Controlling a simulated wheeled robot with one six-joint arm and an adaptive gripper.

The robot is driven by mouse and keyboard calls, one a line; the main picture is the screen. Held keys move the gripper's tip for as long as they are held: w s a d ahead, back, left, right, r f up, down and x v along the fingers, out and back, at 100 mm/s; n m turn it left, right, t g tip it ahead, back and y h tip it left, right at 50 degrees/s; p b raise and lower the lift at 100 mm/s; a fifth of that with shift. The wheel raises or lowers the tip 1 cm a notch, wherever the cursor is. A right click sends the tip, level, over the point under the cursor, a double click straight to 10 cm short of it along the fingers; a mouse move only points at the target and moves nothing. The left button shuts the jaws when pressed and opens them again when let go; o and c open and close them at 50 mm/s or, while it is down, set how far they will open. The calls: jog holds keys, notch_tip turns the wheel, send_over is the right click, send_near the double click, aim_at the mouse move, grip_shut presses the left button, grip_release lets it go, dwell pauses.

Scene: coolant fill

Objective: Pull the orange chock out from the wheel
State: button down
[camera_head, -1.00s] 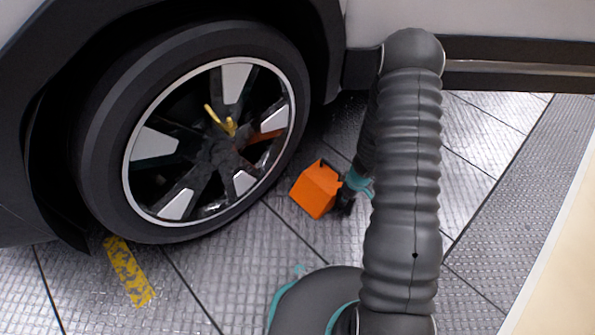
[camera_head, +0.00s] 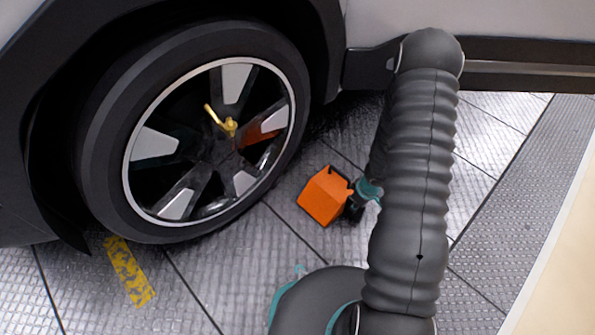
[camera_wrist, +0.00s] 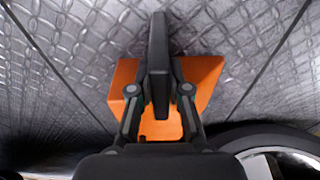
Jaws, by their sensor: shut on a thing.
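The orange chock (camera_head: 325,196) is near the floor to the right of the wheel (camera_head: 205,140), with a visible gap between it and the tyre. My gripper (camera_head: 352,196) is at the right side of the chock, shut on it. In the wrist view the chock (camera_wrist: 205,82) shows on both sides of the dark fingers of my gripper (camera_wrist: 158,85), which hide its middle. The tyre (camera_wrist: 265,138) is at the lower right there. I cannot tell whether the chock touches the floor.
The patterned metal floor (camera_head: 270,270) is clear around the chock. A yellow-marked strip (camera_head: 130,270) lies below the wheel. The vehicle's dark sill (camera_head: 520,65) runs above the floor behind my arm. A yellow valve-like piece (camera_head: 228,125) shows at the wheel.

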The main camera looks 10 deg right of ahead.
jog(key=shift+s+d, duration=0.65)
jog(key=shift+s, duration=0.2)
jog(key=c, duration=0.7)
grip_release()
jog(key=shift+r, duration=0.15)
jog(key=shift+s+d+r+p, duration=0.15)
jog(key=shift+s+r+p, duration=0.1)
jog(key=shift+r+p, duration=1.4)
jog(key=shift+s+d+r+p, duration=0.2)
jog(key=shift+r+p, duration=0.8)
jog(key=shift+r, duration=1.2)
jog(key=shift+s+d+r+p, duration=0.15)
jog(key=shift+s+r+p, duration=0.1)
jog(key=shift+r+p, duration=1.4)
jog(key=shift+r+b, duration=0.3)
jog(key=o, duration=0.5)
